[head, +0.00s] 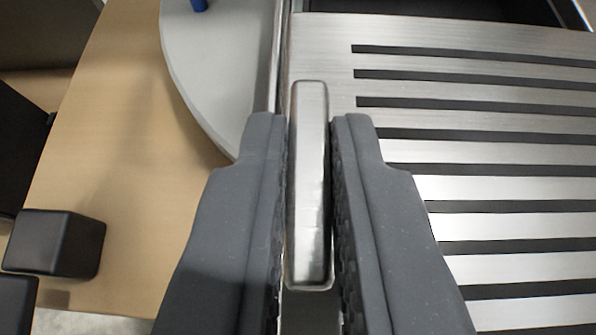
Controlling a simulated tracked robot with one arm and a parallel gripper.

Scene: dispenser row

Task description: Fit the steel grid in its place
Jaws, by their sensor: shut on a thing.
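The steel grid (480,152) is a brushed metal plate with several long dark slots, filling the right side of the head view. A raised steel bar (309,180), which looks like the grid's handle, stands near its left edge. My gripper (309,150) is shut on this bar, one dark ribbed finger pad on each side. The fingers hide part of the grid's left edge. The grid's right and near ends are out of view. I cannot tell whether the grid is seated or raised.
A dark recess (470,10) with a metal rim shows beyond the grid's far edge. A grey rounded plate (205,75) with a blue piece (199,5) lies at the left, on a light wooden surface (125,130). A black block (55,243) stands at the lower left.

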